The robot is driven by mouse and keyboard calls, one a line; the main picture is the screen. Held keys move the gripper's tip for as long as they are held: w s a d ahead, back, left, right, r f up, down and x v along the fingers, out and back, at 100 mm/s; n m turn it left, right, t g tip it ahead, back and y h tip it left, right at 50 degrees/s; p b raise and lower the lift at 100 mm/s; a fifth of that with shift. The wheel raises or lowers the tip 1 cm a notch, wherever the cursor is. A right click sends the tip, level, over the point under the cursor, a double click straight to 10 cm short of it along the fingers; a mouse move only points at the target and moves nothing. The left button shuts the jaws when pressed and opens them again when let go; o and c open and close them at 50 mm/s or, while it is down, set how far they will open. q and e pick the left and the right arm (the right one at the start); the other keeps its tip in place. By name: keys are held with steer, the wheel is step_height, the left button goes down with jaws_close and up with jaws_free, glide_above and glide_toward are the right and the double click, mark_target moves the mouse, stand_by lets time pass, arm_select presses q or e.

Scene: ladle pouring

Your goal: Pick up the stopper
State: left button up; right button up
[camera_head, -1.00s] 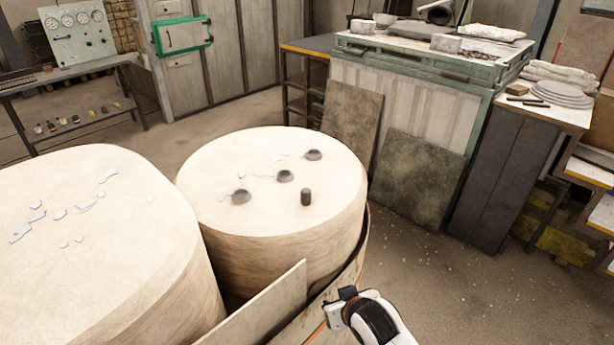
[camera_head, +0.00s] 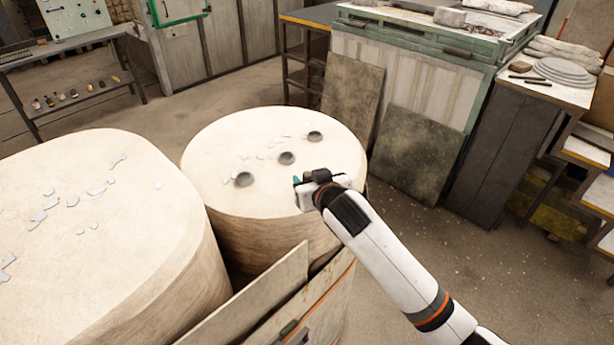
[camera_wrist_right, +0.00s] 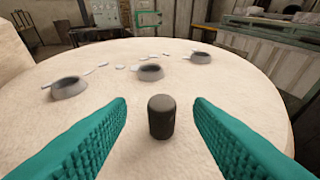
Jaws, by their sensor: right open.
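The stopper, a small dark upright cylinder with a rounded top (camera_wrist_right: 161,117), stands on the pale round block (camera_head: 225,150). In the right wrist view it stands between the two teal ribbed fingers of my right gripper (camera_wrist_right: 160,130), with a gap on each side. In the head view my right gripper (camera_head: 299,183) is over the near right part of the block top and hides the stopper. The gripper is open and empty. My left gripper is not in view.
A larger pale block (camera_head: 90,250) stands to the left. A flat panel (camera_head: 255,300) leans in front.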

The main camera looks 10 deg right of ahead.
mark_target(305, 174)
steer(key=shift+w, duration=0.3)
steer(key=p+x, duration=0.2)
steer(key=x, duration=0.1)
steer(key=shift+f, duration=0.15)
steer(key=shift+w+a+f, duration=0.1)
steer(key=shift+w+f, duration=0.25)
steer(key=shift+w, duration=0.25)
steer(key=shift+s, duration=0.1)
jaws_close()
